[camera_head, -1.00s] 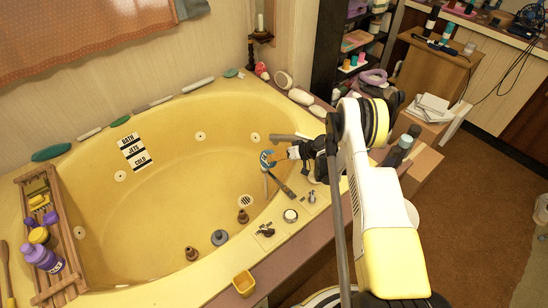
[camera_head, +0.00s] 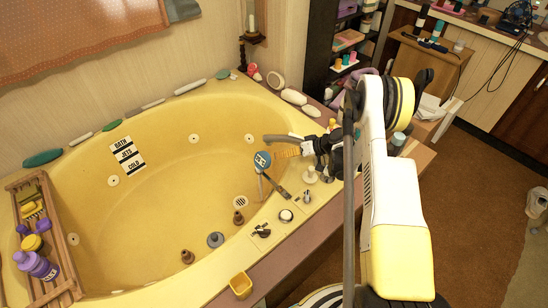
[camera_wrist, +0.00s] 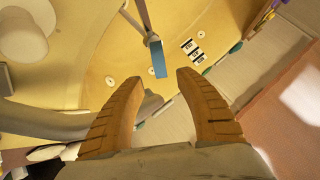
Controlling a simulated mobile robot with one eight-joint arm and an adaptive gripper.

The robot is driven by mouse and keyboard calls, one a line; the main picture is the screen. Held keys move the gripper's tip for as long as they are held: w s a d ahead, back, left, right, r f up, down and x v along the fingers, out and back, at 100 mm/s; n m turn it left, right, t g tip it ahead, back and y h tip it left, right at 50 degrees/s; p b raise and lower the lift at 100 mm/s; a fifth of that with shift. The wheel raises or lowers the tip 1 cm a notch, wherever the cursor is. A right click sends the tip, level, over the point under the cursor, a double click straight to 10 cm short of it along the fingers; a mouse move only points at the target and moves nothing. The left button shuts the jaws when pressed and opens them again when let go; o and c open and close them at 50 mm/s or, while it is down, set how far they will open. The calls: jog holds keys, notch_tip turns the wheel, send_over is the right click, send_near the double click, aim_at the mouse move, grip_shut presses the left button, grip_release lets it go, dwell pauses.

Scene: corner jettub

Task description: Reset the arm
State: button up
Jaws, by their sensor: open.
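My gripper (camera_head: 281,153) is over the right rim of the yellow corner tub (camera_head: 130,235), near the faucet (camera_head: 280,138). In the wrist view its two orange fingers (camera_wrist: 159,80) are spread apart with nothing between them. A blue-headed piece (camera_head: 262,161) on a thin grey stem stands by the tub's inner right side, just left of my fingers. In the wrist view the blue piece (camera_wrist: 158,58) lies beyond the gap between the fingertips. My arm reaches in from the right of the head view.
A wooden rack (camera_head: 45,235) with bottles lies across the tub's left end. A yellow cup (camera_head: 240,285) and a round knob (camera_head: 286,215) are on the front ledge. White stones (camera_head: 294,97) line the back rim. Brown floor (camera_head: 470,210) is open at right.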

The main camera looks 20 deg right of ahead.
jog(key=s+a+r+m+g+h, duration=0.1)
jog(key=s+a+r+h, duration=0.2)
jog(key=r, duration=1.1)
jog(key=s+a+r+h, duration=0.1)
jog(key=s+a+r, duration=0.3)
jog(key=r, duration=0.9)
jog(key=s+a+r+h, duration=0.1)
jog(key=s+r, duration=0.3)
jog(key=s, duration=0.8)
jog(key=s+a+r+m+t+h, duration=0.1)
jog(key=s+r+h, duration=0.2)
jog(key=s, duration=1)
jog(key=shift+s+r, duration=0.15)
jog(key=shift+r, duration=0.7)
jog(key=shift+a, duration=0.1)
